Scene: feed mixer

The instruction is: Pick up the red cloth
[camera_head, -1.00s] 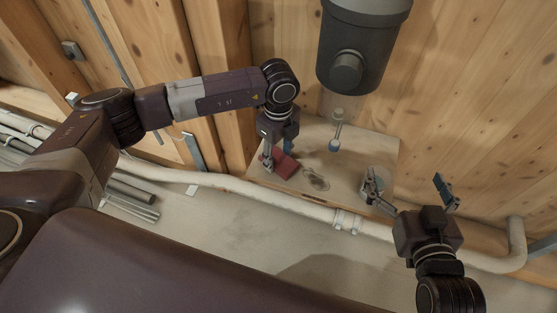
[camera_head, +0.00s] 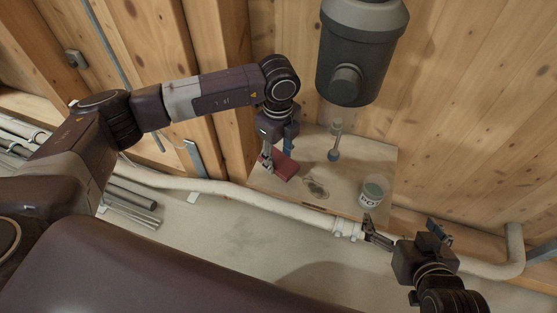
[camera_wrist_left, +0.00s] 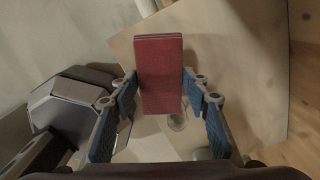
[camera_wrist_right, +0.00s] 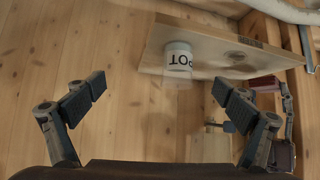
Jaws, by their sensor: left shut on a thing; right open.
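The red cloth (camera_head: 286,166) is a folded, block-like piece at the left part of a small wooden board. My left gripper (camera_head: 279,158) is shut on it. In the left wrist view the cloth (camera_wrist_left: 160,75) sits between the two blue-padded fingers. Whether it touches the board I cannot tell. My right gripper (camera_head: 405,238) is open and empty, in front of the board at the lower right. In the right wrist view its fingers (camera_wrist_right: 160,100) are wide apart, and the cloth (camera_wrist_right: 263,83) shows at the right.
A grey cylindrical mixer (camera_head: 358,55) hangs above. A white pipe (camera_head: 250,195) runs along the front.

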